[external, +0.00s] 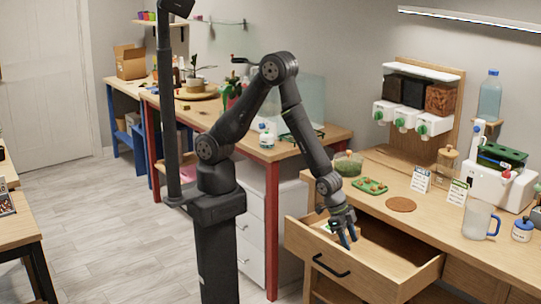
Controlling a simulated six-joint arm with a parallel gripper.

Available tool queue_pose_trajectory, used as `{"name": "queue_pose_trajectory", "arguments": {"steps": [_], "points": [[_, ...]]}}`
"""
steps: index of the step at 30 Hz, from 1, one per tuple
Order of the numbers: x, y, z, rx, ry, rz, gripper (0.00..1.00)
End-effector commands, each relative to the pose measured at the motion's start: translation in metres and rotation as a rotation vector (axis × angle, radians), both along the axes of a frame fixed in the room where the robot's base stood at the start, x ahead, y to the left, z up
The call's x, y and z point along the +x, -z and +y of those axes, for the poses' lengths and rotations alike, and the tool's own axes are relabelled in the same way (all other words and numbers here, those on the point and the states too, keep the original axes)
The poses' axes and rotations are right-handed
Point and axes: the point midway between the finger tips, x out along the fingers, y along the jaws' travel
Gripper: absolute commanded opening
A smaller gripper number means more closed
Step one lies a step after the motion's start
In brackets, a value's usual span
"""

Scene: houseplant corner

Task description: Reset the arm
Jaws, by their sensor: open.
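My gripper (345,233) hangs pointing down over the open drawer (320,264) of the right-hand desk. Its fingers are apart. A small whitish item with some red shows just behind the fingers; I cannot tell what it is or whether the fingers touch it. My arm bends up from its column, over a high elbow and down to the right. The drawer's inside is partly hidden by my gripper and by the drawer front.
The desk top (450,232) holds a green tray (369,186), a brown round mat (401,204), a jug (478,219) and a blue-lidded jar (522,230). Dispensers (403,116) stand at its back. A table with plants (290,148) is behind my arm. Floor at left is clear.

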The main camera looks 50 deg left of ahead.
Motion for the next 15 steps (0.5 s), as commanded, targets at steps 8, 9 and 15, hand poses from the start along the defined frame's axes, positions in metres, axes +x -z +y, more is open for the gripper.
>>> {"name": "queue_pose_trajectory", "arguments": {"steps": [8, 9, 15], "points": [[0.007, 0.036, -0.014, 0.001, 0.0, 0.001, 0.5], [0.007, 0.04, -0.016, 0.001, 0.0, 0.0, 0.5], [0.01, 0.055, -0.022, 0.0, 0.0, 0.001, 0.5]]}}
